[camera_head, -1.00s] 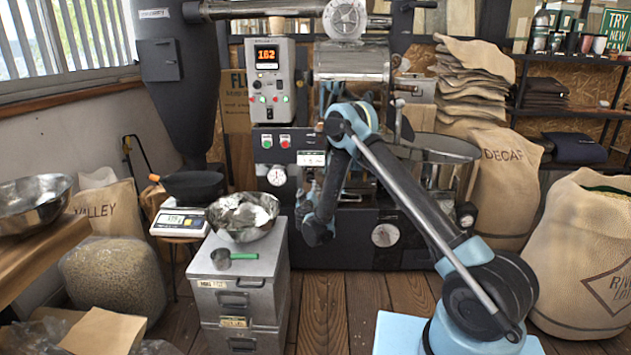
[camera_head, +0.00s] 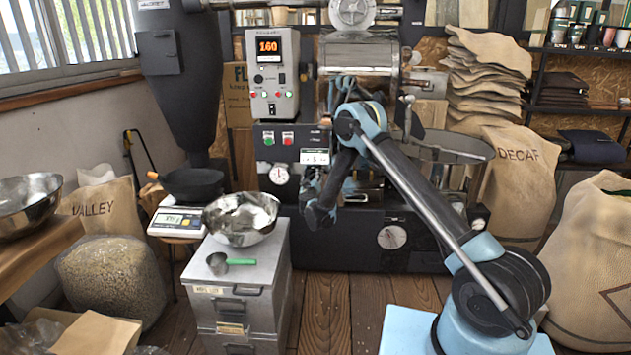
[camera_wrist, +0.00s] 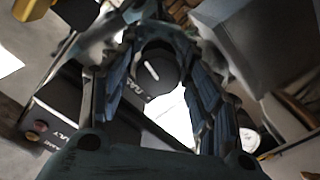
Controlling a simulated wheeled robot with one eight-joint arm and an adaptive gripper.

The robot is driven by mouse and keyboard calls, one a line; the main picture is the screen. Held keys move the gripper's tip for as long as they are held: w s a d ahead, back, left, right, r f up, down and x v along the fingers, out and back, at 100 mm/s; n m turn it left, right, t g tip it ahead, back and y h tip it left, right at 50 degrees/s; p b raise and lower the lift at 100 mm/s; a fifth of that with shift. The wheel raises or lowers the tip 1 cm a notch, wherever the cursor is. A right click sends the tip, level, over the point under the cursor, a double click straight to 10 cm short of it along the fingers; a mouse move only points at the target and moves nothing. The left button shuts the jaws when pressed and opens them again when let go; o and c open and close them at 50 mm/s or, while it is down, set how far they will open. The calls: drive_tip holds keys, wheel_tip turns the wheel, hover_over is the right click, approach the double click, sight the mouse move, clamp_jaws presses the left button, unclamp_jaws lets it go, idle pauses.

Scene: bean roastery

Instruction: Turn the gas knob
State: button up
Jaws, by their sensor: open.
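The gas knob (camera_wrist: 155,69) is round and black with a white pointer line, seen in the wrist view. The line slants from upper left to lower right. My gripper (camera_wrist: 153,52) is open, with its two blue-grey ribbed fingers on the left and right of the knob. I cannot tell whether either finger touches it. In the head view my own arm hides the knob and most of the gripper, which faces the front of the roaster (camera_head: 270,215).
A steel cabinet (camera_head: 231,308) stands left of my arm, with a metal bowl (camera_head: 240,230) and a green-handled scoop (camera_head: 217,263) on it. A round gauge (camera_head: 391,237) sits low on the roaster. Sacks (camera_head: 590,280) stand at the right. Wooden floor shows in front of the roaster.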

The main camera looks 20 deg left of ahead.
drive_tip(key=shift+w+d, duration=0.1)
drive_tip(key=c, duration=1)
drive_tip(key=shift+c, duration=0.2)
drive_tip(key=shift+n, duration=0.5)
drive_tip(key=n, duration=0.4)
drive_tip(key=shift+f, duration=0.1)
drive_tip(key=shift+f+n, duration=0.1)
drive_tip(key=shift+n, duration=2.2)
drive_tip(key=o, duration=1)
